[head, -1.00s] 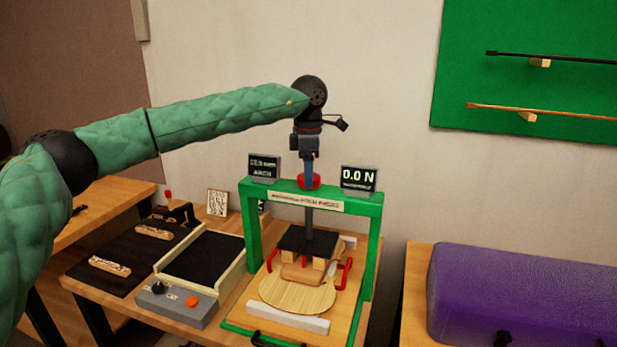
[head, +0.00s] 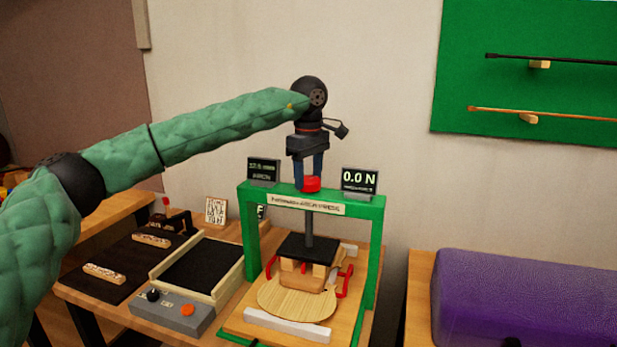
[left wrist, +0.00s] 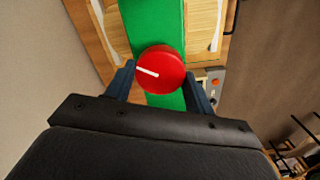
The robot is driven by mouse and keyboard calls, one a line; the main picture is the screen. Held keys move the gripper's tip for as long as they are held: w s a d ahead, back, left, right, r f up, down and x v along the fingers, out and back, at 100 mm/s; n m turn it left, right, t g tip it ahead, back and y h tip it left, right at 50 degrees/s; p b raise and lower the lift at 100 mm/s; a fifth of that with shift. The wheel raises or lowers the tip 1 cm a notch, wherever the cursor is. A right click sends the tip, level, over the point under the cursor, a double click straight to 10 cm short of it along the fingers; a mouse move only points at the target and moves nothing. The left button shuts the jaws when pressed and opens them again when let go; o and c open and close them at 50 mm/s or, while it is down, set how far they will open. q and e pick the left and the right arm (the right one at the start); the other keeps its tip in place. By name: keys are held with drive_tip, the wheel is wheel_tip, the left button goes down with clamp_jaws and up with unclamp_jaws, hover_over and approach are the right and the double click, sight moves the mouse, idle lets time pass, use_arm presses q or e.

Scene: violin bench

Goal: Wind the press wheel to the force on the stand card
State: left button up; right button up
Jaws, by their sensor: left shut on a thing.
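The red press wheel (head: 311,184) sits on top of the green press frame (head: 372,250). In the left wrist view the wheel (left wrist: 160,68) shows a white pointer line aimed to the left. My left gripper (head: 309,180) points straight down over it, shut on the wheel with one finger on each side. The force display (head: 360,180) reads 0.0 N. The arch display (head: 264,171) is too small to read surely. Below, the black press plate (head: 308,247) is over a wooden block and a pale violin plate (head: 296,300). My right gripper is out of view.
A grey control box (head: 175,310) and a black-topped tray (head: 203,266) are left of the press. A purple case (head: 525,300) lies at right. Bows hang on the green board (head: 550,80).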

sight(308, 179)
use_arm(q)
drive_tip(key=shift+r, duration=0.15)
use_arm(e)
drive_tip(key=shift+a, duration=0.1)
use_arm(q)
drive_tip(key=o, duration=1)
drive_tip(key=shift+c, duration=0.2)
wheel_tip(308, 179, up, 7)
drive_tip(key=shift+f+b, duration=0.2)
drive_tip(key=shift+b, duration=0.45)
drive_tip(key=shift+r, duration=0.5)
drive_tip(key=shift+w, duration=0.1)
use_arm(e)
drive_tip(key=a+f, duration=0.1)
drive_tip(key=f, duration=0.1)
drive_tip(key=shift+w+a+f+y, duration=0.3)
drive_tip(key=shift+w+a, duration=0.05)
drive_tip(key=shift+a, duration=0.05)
